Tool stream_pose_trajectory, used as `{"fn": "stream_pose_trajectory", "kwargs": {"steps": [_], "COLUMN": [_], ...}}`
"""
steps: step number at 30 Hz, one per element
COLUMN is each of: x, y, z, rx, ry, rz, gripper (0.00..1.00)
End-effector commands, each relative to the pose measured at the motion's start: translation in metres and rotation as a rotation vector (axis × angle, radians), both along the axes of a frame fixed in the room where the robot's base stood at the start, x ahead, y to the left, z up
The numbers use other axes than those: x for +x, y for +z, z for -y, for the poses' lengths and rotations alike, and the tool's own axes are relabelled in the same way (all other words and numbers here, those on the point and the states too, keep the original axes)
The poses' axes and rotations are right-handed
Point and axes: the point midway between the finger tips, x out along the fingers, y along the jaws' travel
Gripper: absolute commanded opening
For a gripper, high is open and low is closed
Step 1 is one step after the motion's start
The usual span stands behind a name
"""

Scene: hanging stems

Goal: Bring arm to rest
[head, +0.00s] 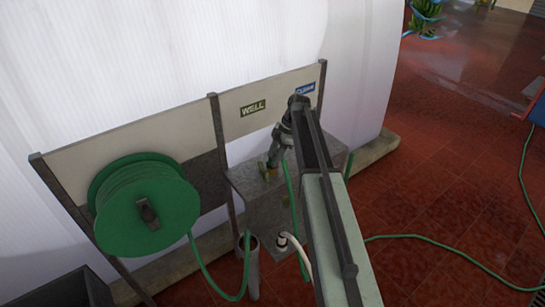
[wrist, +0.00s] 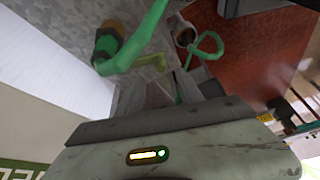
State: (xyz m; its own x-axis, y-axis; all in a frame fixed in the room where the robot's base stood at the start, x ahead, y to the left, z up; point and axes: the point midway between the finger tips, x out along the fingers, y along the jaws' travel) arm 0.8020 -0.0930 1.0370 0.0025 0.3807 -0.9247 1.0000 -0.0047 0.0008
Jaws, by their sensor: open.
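My arm reaches up from the bottom of the head view and bends down at its far end. My gripper (head: 271,160) hangs from that end, just above the top of a grey stone block (head: 250,178). It is open, and I see nothing held in it. Brass fittings (head: 266,172) on the block are right by the fingertips; I cannot tell if they touch. My arm hides part of the block's right side.
A green hose reel (head: 147,205) hangs on the board at left. Signs reading WELL (head: 253,108) and another blue one (head: 305,89) are on the board. A white tank stands behind. A green hose (head: 430,238) crosses the red tiled floor at right, which is otherwise largely clear.

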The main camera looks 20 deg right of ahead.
Motion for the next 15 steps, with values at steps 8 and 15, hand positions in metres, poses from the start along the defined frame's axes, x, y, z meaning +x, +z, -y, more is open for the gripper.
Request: {"fn": "stream_pose_trajectory", "kwargs": {"steps": [8,15], "x": [0.0,-0.029], "y": [-0.002,-0.02], "z": [-0.002,-0.07], "rx": [0.0,-0.017], "ry": [0.002,0.091], "rz": [0.0,-0.003], "gripper": [0.44,0.44]}}
